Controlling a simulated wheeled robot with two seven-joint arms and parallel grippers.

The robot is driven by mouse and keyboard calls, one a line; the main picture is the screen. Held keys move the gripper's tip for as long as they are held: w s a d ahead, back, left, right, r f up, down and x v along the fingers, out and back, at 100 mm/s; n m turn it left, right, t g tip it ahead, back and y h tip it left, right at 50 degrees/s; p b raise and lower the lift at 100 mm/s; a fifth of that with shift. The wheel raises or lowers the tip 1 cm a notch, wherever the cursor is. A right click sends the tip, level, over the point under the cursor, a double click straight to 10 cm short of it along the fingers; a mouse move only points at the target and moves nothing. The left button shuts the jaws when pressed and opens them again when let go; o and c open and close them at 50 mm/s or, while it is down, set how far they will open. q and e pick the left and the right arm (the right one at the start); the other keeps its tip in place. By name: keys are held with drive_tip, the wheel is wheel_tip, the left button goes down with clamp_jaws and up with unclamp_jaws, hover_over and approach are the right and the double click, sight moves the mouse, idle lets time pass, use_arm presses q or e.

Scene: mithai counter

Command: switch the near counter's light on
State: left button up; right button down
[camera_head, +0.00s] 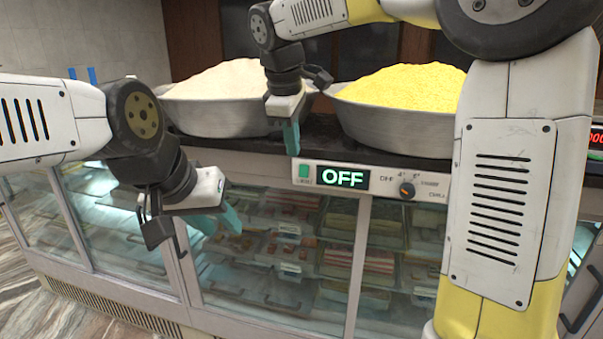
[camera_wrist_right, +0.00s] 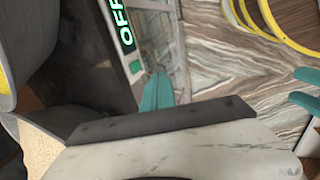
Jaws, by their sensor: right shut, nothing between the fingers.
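The near counter's control panel (camera_head: 372,181) runs along the counter's front edge in the head view. It has a small green switch (camera_head: 304,171) at its left end, a lit display (camera_head: 342,178) reading OFF, and a dark knob (camera_head: 407,190) with an orange mark. The display also shows in the right wrist view (camera_wrist_right: 124,27). My right gripper (camera_head: 291,138) is shut and empty, pointing down just above and left of the green switch; contact cannot be told. Its teal fingers show in the right wrist view (camera_wrist_right: 157,90). My left gripper (camera_head: 220,218) is open and empty before the glass front.
Two metal basins stand on the counter top, one with pale heaped contents (camera_head: 215,122) and one with yellow (camera_head: 402,110). Sweets on trays (camera_head: 290,245) lie behind the glass. A red-digit display (camera_head: 597,138) is at the right edge. Striped floor (camera_head: 22,285) is clear at lower left.

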sight(302, 172)
drive_tip(key=shift+a, duration=0.1)
drive_tip(key=w+f, duration=0.2)
drive_tip(key=f, duration=0.1)
drive_tip(key=w+d+f, duration=0.1)
drive_tip(key=w+f, duration=0.1)
drive_tip(key=f, duration=0.1)
drive_tip(key=w+f, duration=0.2)
drive_tip(key=f, duration=0.2)
drive_tip(key=shift+d, duration=0.3)
drive_tip(key=shift+w+d, duration=0.15)
drive_tip(key=shift+w, duration=0.35)
drive_tip(key=shift+f, duration=0.1)
drive_tip(key=shift+w+d+t, duration=0.1)
drive_tip(key=shift+w+t, duration=0.1)
drive_tip(key=shift+t, duration=0.2)
